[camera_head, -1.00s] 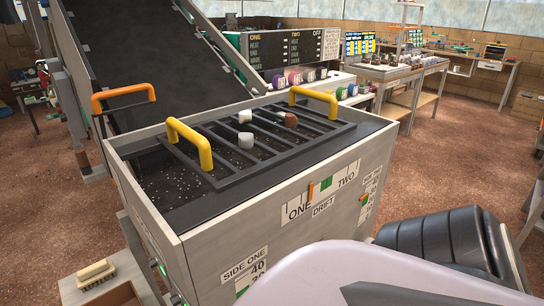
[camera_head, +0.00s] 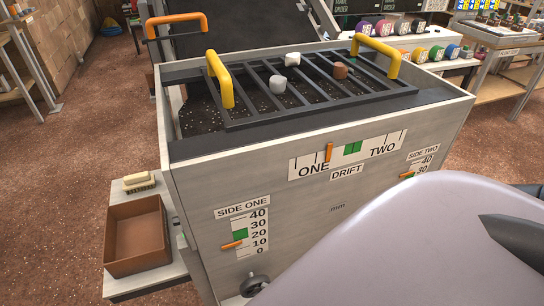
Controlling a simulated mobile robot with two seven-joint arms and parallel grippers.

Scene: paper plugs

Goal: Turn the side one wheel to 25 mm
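The side one wheel (camera_head: 254,286) is a small dark handwheel low on the front of the grey box, at the bottom edge of the view. Above it is the SIDE ONE scale (camera_head: 257,233), marked 0 to 40. Its orange pointer (camera_head: 232,245) sits low, near the 10 mark and just below the green band (camera_head: 240,235). No hand is seen on the wheel. Neither gripper shows; a large pale arm part of mine fills the lower right.
The DRIFT scale (camera_head: 347,155) has its orange pointer left of its green band. The SIDE TWO scale (camera_head: 421,168) is partly hidden. A grate (camera_head: 245,124) with yellow handles and several lumps tops the box. A brown tray (camera_head: 137,262) and brush (camera_head: 139,181) sit left.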

